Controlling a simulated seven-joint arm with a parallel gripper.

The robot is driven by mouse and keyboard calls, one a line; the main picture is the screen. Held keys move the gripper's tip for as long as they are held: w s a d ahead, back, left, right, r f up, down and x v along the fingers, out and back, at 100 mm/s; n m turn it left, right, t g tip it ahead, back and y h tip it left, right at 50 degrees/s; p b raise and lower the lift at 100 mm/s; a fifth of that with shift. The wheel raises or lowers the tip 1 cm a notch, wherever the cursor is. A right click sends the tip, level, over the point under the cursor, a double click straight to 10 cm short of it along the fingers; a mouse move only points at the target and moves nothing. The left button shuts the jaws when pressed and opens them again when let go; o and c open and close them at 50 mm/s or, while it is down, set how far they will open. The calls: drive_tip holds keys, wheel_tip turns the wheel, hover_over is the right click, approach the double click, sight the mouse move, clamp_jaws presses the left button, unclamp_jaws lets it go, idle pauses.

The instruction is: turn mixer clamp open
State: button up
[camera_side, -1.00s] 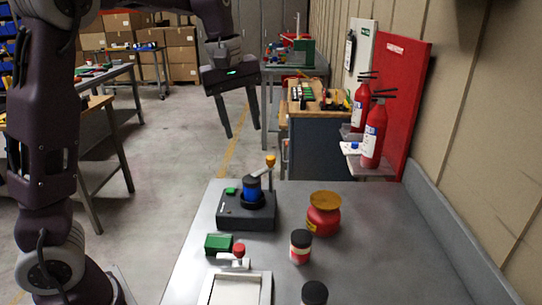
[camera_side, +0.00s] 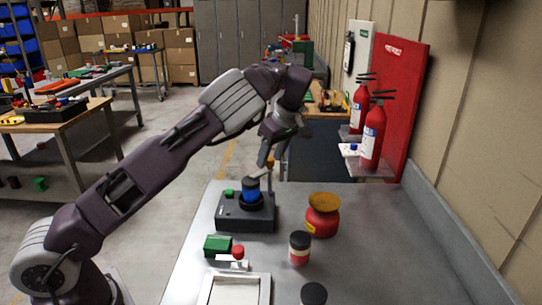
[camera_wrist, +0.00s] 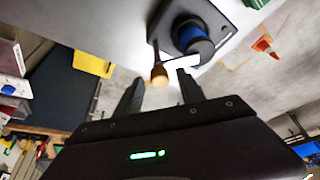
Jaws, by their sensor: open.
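The mixer is a black base (camera_side: 232,212) with a blue cylinder (camera_side: 250,190) on top, standing on the grey bench.
On the bench are a green block (camera_side: 217,243), a red-knobbed fixture (camera_side: 238,254), a red pot with a yellow top (camera_side: 322,215), and a black-lidded jar (camera_side: 299,247). Red extinguishers (camera_side: 373,140) stand at the back right. The bench's right side (camera_side: 400,240) is clear.

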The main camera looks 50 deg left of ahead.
clamp_jaws()
drive_tip(key=m+t, duration=0.1)
drive_tip(key=m, duration=0.3)
drive_tip(key=shift+s+r+m+t+h, duration=0.1)
drive_tip(key=shift+s+m+t+h, duration=0.05)
drive_tip(key=shift+m+t+h, duration=0.2)
drive_tip(key=m+t, duration=0.1)
drive_tip(key=m, duration=0.3)
drive_tip(key=shift+s+a+m+t+h, duration=0.1)
drive_tip(key=shift+a+m+t+h, duration=0.05)
drive_tip(key=shift+m+t+h, duration=0.15)
drive_tip(key=m, duration=0.2)
drive_tip(key=m+t+h, duration=0.1)
drive_tip(key=m, duration=0.1)
drive_tip(key=shift+a+h, duration=0.15)
drive_tip(key=shift+h, duration=0.1)
drive_tip(key=shift+m+h, duration=0.9)
drive_tip(key=shift+m, duration=1.35)
